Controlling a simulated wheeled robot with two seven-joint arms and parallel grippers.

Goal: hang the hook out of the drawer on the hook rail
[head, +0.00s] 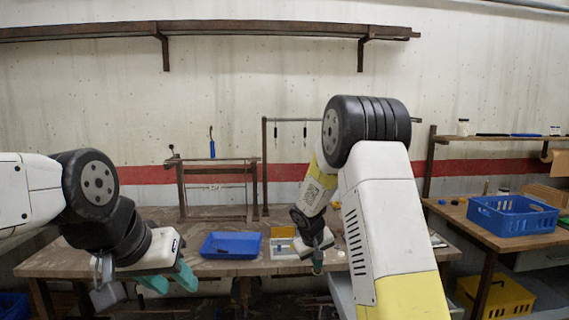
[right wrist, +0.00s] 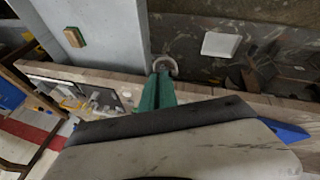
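My right gripper (head: 318,262) is low at the workbench's front edge, just left of the pulled-out grey drawer (head: 343,292). In the right wrist view its teal fingers (right wrist: 160,92) are close together, with a grey curved piece, apparently the hook (right wrist: 165,63), at their tips. Part of the hook is hidden by the fingers. The drawer (right wrist: 100,40) shows beside it with a small wooden block (right wrist: 75,37) inside. The hook rail (head: 290,119) stands behind the bench with slim items hanging from it. My left gripper (head: 168,284) is open and empty at the front left.
A blue tray (head: 232,245) and a yellow-and-white item (head: 284,243) stand on the workbench (head: 70,262). A wooden frame (head: 215,188) stands at its back. A blue crate (head: 512,215) is on the right bench. My right forearm covers part of the rail.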

